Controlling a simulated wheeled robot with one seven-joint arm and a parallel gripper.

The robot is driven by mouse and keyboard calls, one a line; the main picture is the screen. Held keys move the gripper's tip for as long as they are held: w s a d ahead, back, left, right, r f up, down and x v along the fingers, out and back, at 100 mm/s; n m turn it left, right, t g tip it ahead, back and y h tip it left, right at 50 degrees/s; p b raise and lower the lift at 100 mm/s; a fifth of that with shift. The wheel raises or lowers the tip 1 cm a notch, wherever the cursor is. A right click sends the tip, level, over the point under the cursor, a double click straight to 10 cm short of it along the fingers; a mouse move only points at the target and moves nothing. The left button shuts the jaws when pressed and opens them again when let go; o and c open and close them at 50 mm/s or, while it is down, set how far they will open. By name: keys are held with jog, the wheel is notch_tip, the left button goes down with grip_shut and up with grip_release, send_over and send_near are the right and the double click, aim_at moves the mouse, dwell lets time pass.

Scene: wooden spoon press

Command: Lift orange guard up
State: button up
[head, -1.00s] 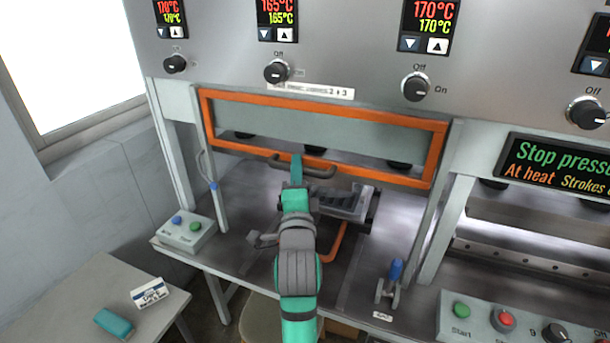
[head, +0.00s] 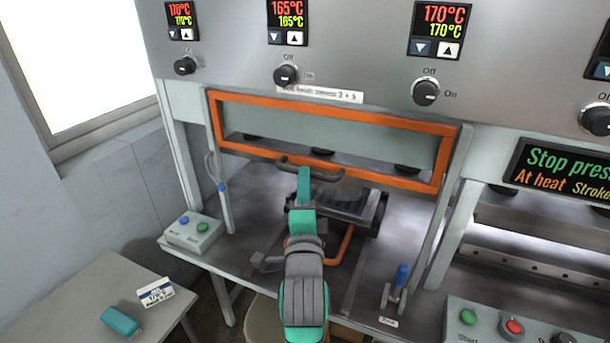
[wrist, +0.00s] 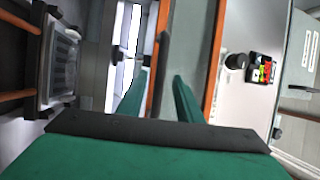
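The orange guard (head: 340,111) is an orange frame with a clear pane, hanging down across the press opening. A dark bar handle (head: 326,174) sits on its lower edge. My teal gripper (head: 304,171) is at the left part of this handle. In the wrist view the guard's orange edge (wrist: 214,65) runs upright in the picture. There the two fingers of my gripper (wrist: 162,85) stand apart, with the dark handle (wrist: 164,55) in the gap between them. I cannot tell whether either finger touches it.
Below the guard sits a grey mould tray (head: 365,212) with an orange-handled frame. A side table (head: 85,300) carries a teal block and a small card.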

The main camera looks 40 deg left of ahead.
jog(key=v, duration=0.6)
jog(key=shift+s+d, duration=0.2)
jog(key=shift+f, duration=0.1)
jog(key=s+d+f+n+t+h, duration=0.15)
jog(key=d+f+h, duration=0.25)
jog(key=d+f, duration=0.7)
jog(key=s+d+f+n+h, duration=0.25)
jog(key=d+f, duration=0.55)
jog(key=f, duration=0.5)
jog(key=s+d+f+n+h, duration=0.1)
jog(key=s+d+f+h, duration=0.1)
jog(key=s, duration=0.6)
jog(key=s+d+f+n+g+h, duration=0.1)
jog(key=s+d+f+n+h, duration=0.1)
jog(key=s+d+f, duration=0.2)
jog(key=s+d+f+n+h, duration=0.2)
jog(key=s+d+f, duration=0.1)
jog(key=s+d, duration=0.5)
jog(key=s, duration=0.3)
jog(key=shift+s+g, duration=0.35)
jog(key=shift+o, duration=0.3)
jog(key=shift+d, duration=0.15)
